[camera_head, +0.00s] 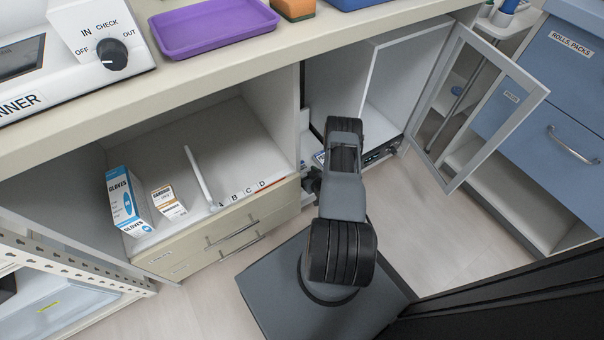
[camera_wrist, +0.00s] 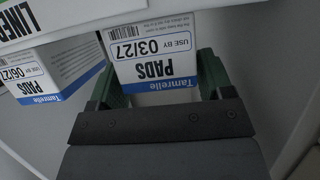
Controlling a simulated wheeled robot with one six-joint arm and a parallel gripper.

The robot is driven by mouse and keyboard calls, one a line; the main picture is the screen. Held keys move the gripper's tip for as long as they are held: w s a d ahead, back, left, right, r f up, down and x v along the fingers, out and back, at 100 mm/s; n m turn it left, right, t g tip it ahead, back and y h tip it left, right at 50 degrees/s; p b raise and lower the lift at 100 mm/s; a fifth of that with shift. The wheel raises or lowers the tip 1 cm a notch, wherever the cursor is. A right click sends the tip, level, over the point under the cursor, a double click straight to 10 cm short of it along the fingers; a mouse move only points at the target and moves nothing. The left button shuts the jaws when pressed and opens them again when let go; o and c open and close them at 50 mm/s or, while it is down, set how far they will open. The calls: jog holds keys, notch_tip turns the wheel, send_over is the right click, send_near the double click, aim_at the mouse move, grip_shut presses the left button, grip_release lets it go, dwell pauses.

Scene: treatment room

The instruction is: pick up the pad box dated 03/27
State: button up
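The pad box dated 03/27 (camera_wrist: 152,62) is white with a blue band and shows upside down in the wrist view. My gripper (camera_wrist: 158,75) has its dark green fingers on either side of this box, close against its edges. I see no clear gap, but cannot tell whether the fingers press on it. Another pad box, dated 06/27 (camera_wrist: 55,68), stands to the left in the wrist view.
In the head view the open glass door (camera_head: 521,88) stands right of my arm. A gloves box (camera_head: 124,203) and a smaller carton (camera_head: 166,203) sit in the left compartment.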

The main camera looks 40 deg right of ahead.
jog(key=c, duration=0.6)
jog(key=shift+r, duration=0.1)
jog(key=shift+c, duration=0.2)
